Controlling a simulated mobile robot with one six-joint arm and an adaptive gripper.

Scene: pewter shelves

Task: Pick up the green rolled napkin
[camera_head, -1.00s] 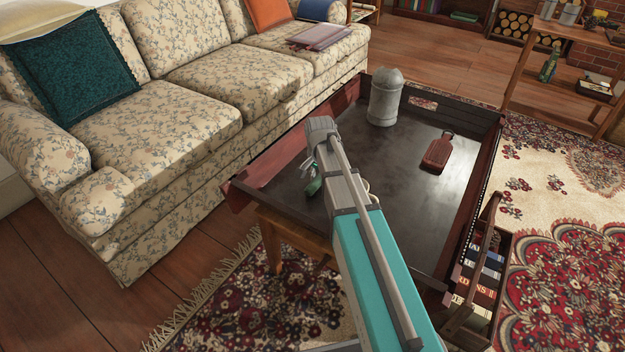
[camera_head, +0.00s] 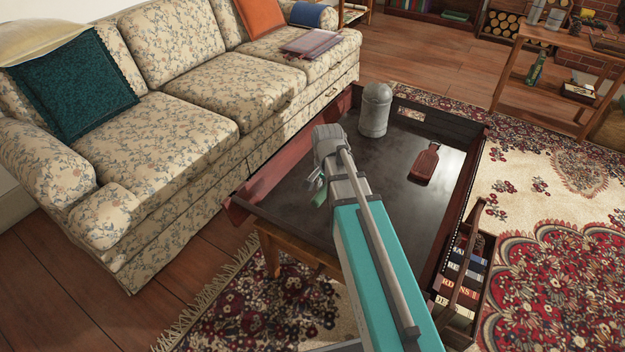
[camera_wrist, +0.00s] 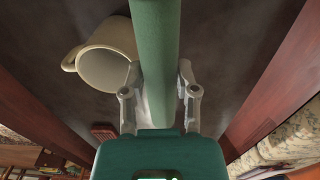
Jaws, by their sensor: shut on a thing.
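The green rolled napkin (camera_wrist: 155,50) stands out as a long green roll between the fingers of my gripper (camera_wrist: 160,85) in the wrist view. My gripper is shut on it, with one finger on each side. The roll appears to be above the dark tray table (camera_head: 290,215). In the head view my arm hides most of the gripper, and a small green piece of the napkin (camera_head: 320,192) shows at its left side.
A cream mug (camera_wrist: 106,55) is beside the roll in the wrist view. A floral sofa (camera_head: 185,120) is at left. A book caddy (camera_head: 462,275) is at right.

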